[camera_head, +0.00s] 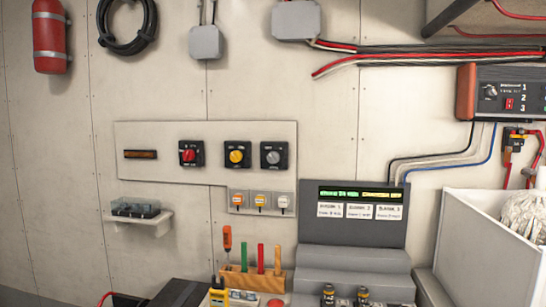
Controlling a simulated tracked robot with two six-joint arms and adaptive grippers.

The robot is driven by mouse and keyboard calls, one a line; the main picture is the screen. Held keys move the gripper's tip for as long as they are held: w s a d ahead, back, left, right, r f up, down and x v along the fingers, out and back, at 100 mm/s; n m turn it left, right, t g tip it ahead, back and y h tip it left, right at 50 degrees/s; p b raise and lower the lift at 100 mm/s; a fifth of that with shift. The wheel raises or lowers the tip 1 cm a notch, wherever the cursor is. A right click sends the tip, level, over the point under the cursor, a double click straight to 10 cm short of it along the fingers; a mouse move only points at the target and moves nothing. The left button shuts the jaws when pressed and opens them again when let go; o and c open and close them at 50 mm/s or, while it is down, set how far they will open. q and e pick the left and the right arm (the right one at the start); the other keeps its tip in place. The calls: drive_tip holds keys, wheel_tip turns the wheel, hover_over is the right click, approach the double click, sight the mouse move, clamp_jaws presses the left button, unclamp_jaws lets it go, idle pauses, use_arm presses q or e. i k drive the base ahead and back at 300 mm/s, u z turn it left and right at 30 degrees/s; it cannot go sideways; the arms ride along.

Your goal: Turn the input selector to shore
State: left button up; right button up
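A pale wall panel (215,175) carries three rotary switches on black square plates: one with a red knob (188,154), one with a yellow knob (236,156) and one with a grey knob (273,156). Neither of my grippers is in view.
A dark console (352,232) with a lit green and yellow display stands below the panel. A wooden tool holder (252,281) with upright tools is left of it. A white bin (484,245) stands at right. A small shelf (139,220) juts out at left.

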sight(273, 157)
drive_tip(key=u, duration=0.15)
drive_tip(key=i, duration=0.2)
drive_tip(key=z, duration=0.3)
drive_tip(key=k, duration=0.9)
drive_tip(key=u, duration=0.3)
drive_tip(key=i, duration=1.4)
drive_tip(key=u, duration=0.6)
